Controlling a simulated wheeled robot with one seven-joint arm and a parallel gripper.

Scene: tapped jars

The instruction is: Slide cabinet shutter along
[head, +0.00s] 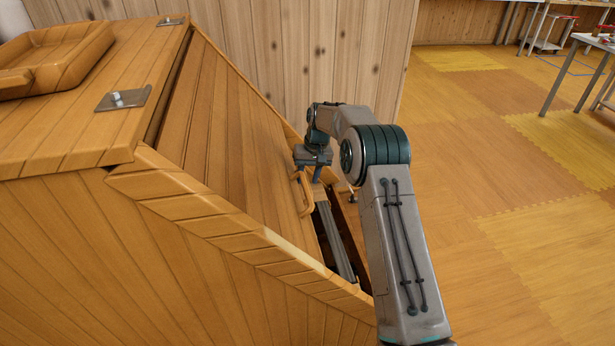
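The wooden cabinet (200,255) fills the left of the head view. Its sloping plank shutter (225,130) lies between raised side rails. A loop-shaped wooden handle (304,196) stands near the shutter's lower right end. Past that end is a dark gap with grey metal strips (335,243) running down it. My gripper (312,172) is at the handle, pointing down toward it. Its fingers are small and partly hidden, so I cannot tell whether they are open, shut or touching the handle.
The cabinet's flat top has metal hinges (123,99) and a raised wooden frame (55,60). A plank wall (300,50) stands close behind. Open floor (490,190) lies to the right, with a table (600,42) at the far right.

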